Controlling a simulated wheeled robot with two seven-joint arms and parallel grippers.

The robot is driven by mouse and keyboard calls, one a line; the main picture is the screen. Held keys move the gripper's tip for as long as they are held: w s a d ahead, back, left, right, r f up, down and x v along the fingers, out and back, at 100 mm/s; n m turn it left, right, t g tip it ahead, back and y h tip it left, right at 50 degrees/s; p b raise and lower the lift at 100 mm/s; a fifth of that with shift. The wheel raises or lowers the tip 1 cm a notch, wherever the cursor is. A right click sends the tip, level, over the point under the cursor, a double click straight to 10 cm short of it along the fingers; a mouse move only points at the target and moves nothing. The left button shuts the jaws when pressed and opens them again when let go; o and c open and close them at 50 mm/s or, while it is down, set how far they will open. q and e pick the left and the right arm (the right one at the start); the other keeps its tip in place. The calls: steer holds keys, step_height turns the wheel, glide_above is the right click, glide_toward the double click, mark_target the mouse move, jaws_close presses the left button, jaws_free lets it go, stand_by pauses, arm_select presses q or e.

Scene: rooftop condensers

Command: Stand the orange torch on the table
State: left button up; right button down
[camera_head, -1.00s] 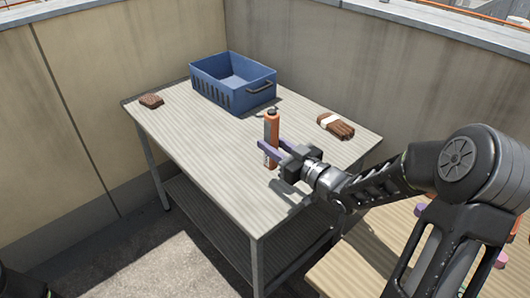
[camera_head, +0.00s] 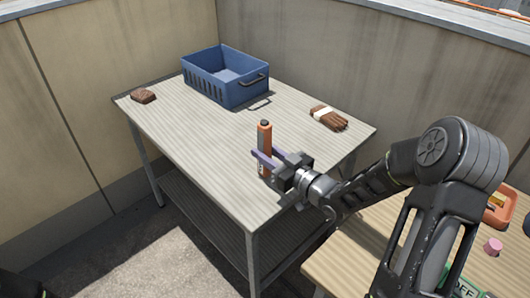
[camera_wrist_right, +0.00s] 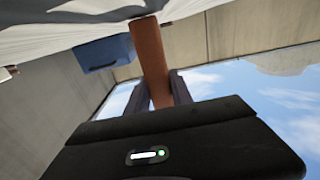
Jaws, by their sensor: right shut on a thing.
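The orange torch (camera_head: 264,134) is upright, with a dark cap at its top, at the near part of the table (camera_head: 190,139). My right gripper (camera_head: 262,161) is shut on the torch around its middle, with one finger on each side. In the right wrist view the torch (camera_wrist_right: 150,55) stands between the two fingers (camera_wrist_right: 160,90), its end meeting the pale tabletop. Its base in the head view is partly behind the gripper, so I cannot tell for sure whether it touches the table. My left gripper is out of view.
A blue crate (camera_head: 200,88) stands at the back of the table. A second wooden surface (camera_head: 345,262) is at lower right.

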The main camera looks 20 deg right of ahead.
mark_target(269, 155)
steer(key=shift+f, duration=0.2)
steer(key=c, duration=1.1)
jaws_free()
steer(key=shift+r, duration=0.15)
steer(key=shift+r, duration=0.15)
steer(key=v, duration=0.7)
steer(key=shift+s+d, duration=0.1)
steer(key=shift+s, duration=0.15)
